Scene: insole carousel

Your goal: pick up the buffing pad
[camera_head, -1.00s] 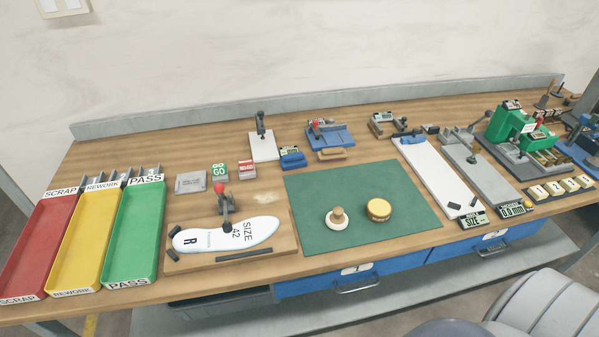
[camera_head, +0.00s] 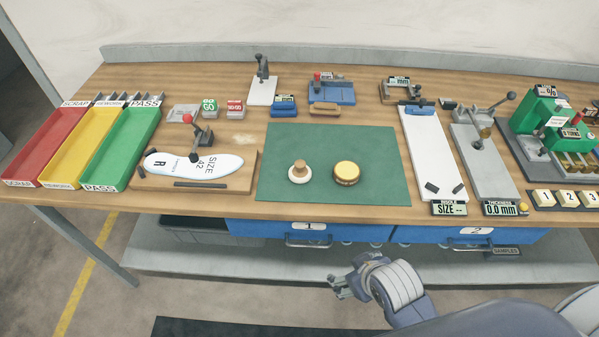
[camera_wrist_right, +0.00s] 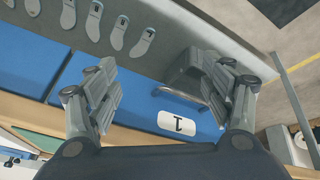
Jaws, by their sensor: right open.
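The buffing pad (camera_head: 299,174), which I take to be the white round pad with a wooden knob, sits on the green mat (camera_head: 380,145) in the head view. Beside it on the right is a round yellow item (camera_head: 346,173) with a dark band. My right gripper (camera_head: 338,286) is below and in front of the table edge, well apart from the pad. The right wrist view shows its fingers (camera_wrist_right: 157,78) spread with nothing between them, facing the blue drawer front. The pad does not show in that view. My left gripper is not in view.
Blue drawers (camera_head: 270,233) with handles jut under the table's front edge, above a grey shelf (camera_head: 200,262). An insole board (camera_head: 240,184) with a red-knobbed clamp stands left of the mat. A white gauge board (camera_head: 425,150) stands right of it.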

